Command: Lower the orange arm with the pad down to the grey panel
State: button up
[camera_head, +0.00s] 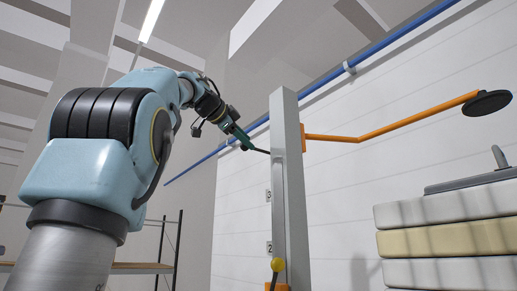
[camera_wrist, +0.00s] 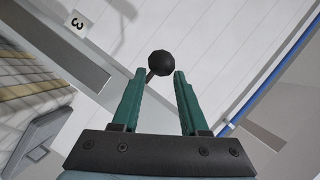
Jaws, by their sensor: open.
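The orange arm (camera_head: 390,127) juts right from the grey post (camera_head: 287,190) and carries a round black pad (camera_head: 487,103) at its far end. The pad hangs high above a flat grey panel (camera_head: 470,182) on top of a padded stack, with a clear gap between them. My gripper (camera_head: 243,141) is open, left of the post, near a thin dark lever (camera_head: 261,151). In the wrist view, a black ball knob (camera_wrist: 162,64) sits between the tips of my green fingers (camera_wrist: 155,74), with gaps on both sides.
The stack of pale and yellow padded layers (camera_head: 445,245) stands right of the post. The post bears number plates, 3 (camera_head: 268,196) and 2 (camera_head: 269,247), and a yellow ball (camera_head: 277,265) lower down. A blue pipe (camera_head: 400,38) runs along the wall. A shelf (camera_head: 145,267) stands behind.

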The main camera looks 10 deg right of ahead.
aim_at(257, 150)
jog(key=p+x, duration=0.2)
jog(key=x, duration=0.4)
jog(key=shift+w+d, duration=0.2)
grip_shut()
jog(key=shift+f, duration=0.1)
